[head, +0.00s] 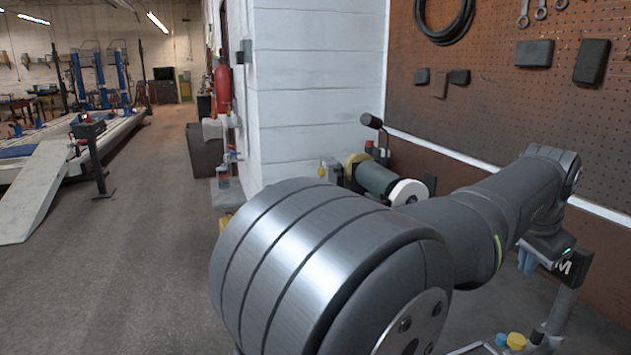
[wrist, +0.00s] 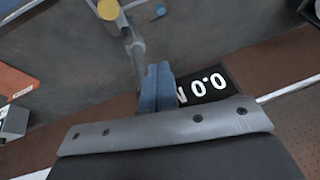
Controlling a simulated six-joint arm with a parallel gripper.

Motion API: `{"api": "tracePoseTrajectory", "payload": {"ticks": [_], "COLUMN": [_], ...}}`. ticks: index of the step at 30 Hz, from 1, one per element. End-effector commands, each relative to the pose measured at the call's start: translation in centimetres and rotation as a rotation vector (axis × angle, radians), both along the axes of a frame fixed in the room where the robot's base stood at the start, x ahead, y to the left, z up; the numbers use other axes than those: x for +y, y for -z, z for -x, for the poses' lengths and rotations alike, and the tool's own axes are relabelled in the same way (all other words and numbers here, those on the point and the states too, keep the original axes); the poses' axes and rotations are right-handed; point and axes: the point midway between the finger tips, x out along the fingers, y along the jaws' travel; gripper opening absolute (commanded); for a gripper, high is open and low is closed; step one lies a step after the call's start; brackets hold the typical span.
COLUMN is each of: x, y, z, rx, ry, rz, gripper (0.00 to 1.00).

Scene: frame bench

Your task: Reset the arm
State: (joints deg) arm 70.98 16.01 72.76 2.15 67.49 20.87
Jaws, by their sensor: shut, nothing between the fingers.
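My arm reaches from the front middle of the head view to the right, its grey links bent over the bench. My gripper (head: 527,263) hangs at the far right with its blue fingers pointing down. In the wrist view the two blue fingers of my gripper (wrist: 157,92) lie side by side, shut, with nothing seen between them. Much of the bench below is hidden by my arm in the head view.
A black display (wrist: 207,87) reading 0.0 is close beside the fingers. A yellow-topped piece (head: 516,341) stands at the bench front. A bench grinder (head: 375,180) sits behind my arm. A pegboard (head: 510,90) with tools rises at the back right.

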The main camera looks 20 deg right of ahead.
Motion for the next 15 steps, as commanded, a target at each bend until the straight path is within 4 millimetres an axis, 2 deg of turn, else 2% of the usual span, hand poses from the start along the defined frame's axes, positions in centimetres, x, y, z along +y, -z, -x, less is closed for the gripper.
{"api": "tracePoseTrajectory", "payload": {"ticks": [3, 15], "x": [1.1, -1.6], "y": [-1.6, 6.3], "z": [0.6, -1.1], "rx": [-0.006, -0.002], "ry": [-0.072, -0.077], "rz": [-0.016, -0.024], "gripper": [0.00, 0.00]}}
